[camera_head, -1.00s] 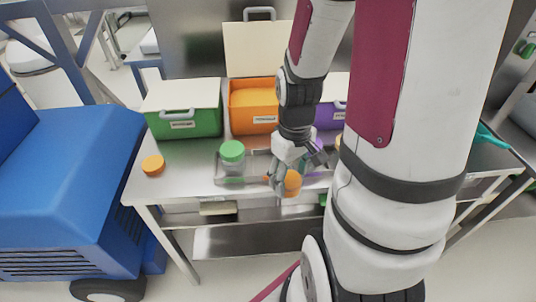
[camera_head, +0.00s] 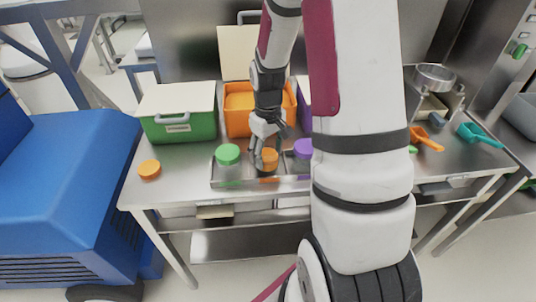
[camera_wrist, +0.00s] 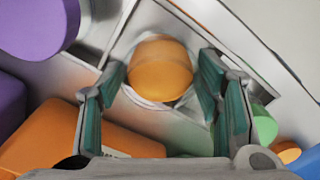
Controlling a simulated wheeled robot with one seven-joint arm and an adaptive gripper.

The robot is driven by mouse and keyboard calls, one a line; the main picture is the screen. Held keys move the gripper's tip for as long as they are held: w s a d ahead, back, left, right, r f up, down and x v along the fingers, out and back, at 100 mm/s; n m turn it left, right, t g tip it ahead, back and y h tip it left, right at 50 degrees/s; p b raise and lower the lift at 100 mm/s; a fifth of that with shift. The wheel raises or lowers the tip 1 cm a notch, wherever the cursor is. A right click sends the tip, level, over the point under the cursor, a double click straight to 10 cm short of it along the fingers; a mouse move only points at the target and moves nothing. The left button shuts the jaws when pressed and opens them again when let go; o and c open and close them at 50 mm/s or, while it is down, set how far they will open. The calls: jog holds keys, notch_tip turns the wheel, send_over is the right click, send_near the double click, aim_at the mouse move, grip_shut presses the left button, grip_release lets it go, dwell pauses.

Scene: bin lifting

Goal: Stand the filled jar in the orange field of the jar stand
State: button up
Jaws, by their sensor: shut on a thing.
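My gripper (camera_head: 265,160) is shut on the filled jar (camera_head: 269,157), a clear jar with orange contents. In the wrist view the jar's round orange top (camera_wrist: 160,68) sits between the two teal finger pads of my gripper (camera_wrist: 161,88). The jar is over the middle of the jar stand (camera_head: 240,184), a low grey metal tray, between a green-lidded jar (camera_head: 228,155) and a purple-lidded jar (camera_head: 303,148). The jar looks upright. I cannot tell whether its base touches the stand; the orange field is not clearly visible beneath it.
An orange lid (camera_head: 149,168) lies on the table at the left. A closed green bin (camera_head: 180,128) and an open orange bin (camera_head: 238,118) stand behind the stand. Orange (camera_head: 428,141) and teal (camera_head: 480,136) scoops lie at the right.

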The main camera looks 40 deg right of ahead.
aim_at(268, 147)
jog(key=shift+f, duration=0.6)
jog(key=shift+f, duration=0.1)
jog(key=o, duration=1.4)
jog(key=shift+o, duration=0.2)
notch_tip(268, 147, up, 12)
jog(key=shift+r, duration=0.1)
jog(key=s+a+r+t, duration=0.2)
jog(key=s+a+r, duration=0.4)
jog(key=a+r, duration=0.5)
jog(key=s+a+r+t, duration=0.3)
jog(key=s+a, duration=0.3)
jog(key=s, duration=0.4)
jog(key=shift+a+r, duration=0.4)
